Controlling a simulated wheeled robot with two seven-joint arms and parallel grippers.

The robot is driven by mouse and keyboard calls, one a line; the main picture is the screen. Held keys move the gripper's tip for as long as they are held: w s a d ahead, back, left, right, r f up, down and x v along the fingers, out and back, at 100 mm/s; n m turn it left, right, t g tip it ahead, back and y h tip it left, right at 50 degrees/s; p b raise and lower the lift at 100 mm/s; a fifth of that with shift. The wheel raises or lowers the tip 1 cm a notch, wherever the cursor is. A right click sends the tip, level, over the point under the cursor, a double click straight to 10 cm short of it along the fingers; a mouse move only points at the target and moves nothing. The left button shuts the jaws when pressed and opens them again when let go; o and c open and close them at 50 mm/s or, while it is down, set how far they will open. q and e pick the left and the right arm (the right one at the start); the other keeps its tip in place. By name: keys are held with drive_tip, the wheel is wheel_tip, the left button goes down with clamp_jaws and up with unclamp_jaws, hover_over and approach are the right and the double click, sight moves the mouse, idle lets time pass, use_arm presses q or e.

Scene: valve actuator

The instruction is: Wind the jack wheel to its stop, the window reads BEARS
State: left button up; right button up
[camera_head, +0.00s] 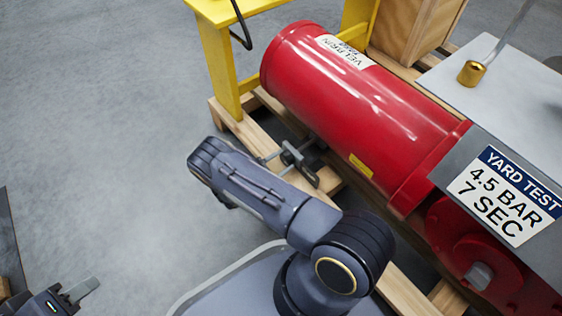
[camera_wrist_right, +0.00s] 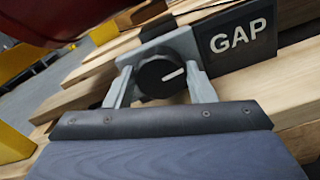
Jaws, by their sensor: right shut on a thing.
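The jack wheel (camera_wrist_right: 160,74) is a round black knob with a white mark, set against a grey block. My right gripper (camera_wrist_right: 161,84) is shut on it, one grey finger on each side. The dark window plate (camera_wrist_right: 236,42) beside the knob reads GAP in white letters. In the head view, my right arm crosses the low middle, and a grey bracket-like part (camera_head: 291,157) shows beside it under the red cylinder. The wheel's face is hidden there. My left gripper (camera_head: 72,294) is at the lower left corner, far from the jack; its finger gap is unclear.
The large red cylinder (camera_head: 345,105) lies on a wooden pallet (camera_head: 240,130) beside a yellow frame (camera_head: 218,55). A grey panel (camera_head: 500,105) with a YARD TEST sign (camera_head: 505,195) stands at the right.

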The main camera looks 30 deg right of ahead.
drive_tip(key=shift+m, duration=0.6)
drive_tip(key=o, duration=1)
drive_tip(key=shift+c, duration=0.2)
drive_tip(key=shift+a, duration=0.1)
drive_tip(key=a+p, duration=0.1)
drive_tip(key=a, duration=0.6)
drive_tip(key=shift+s+a+p, duration=0.3)
drive_tip(key=shift+s+a, duration=0.05)
